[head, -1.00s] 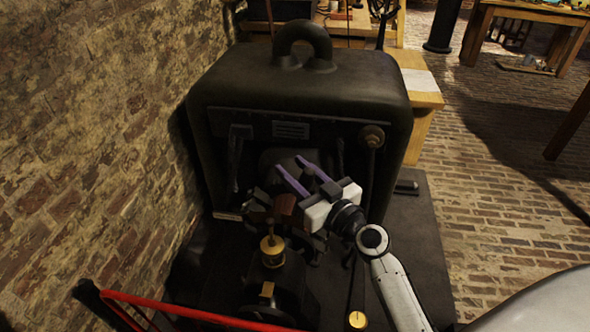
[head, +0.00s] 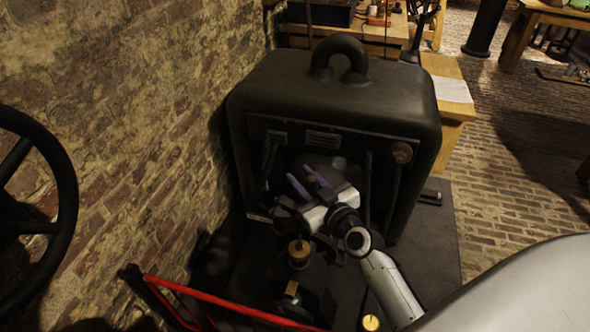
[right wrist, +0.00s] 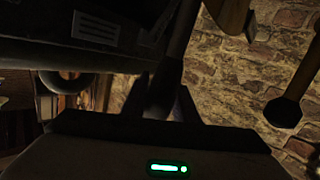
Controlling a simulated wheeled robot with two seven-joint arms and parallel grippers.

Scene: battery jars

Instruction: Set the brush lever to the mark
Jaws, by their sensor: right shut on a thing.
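My right gripper (head: 307,182) reaches in from the lower right to the open front of a big black machine (head: 345,90). Its purple-edged fingers point up and left. In the right wrist view a dark bar (right wrist: 180,45), which I take to be the brush lever, runs down from the top to between the dark fingers (right wrist: 163,98). The gripper is shut on it. In the head view the gripper hides the held part. I cannot make out the mark in either view. My left gripper is not in view.
Brass-topped fittings (head: 299,250) stand just in front of the machine, below my right gripper. A red rail (head: 215,302) crosses the lower left. A black handwheel (head: 65,190) is at the left edge. A brick wall (head: 130,110) closes off the left; brick floor (head: 500,215) is free at right.

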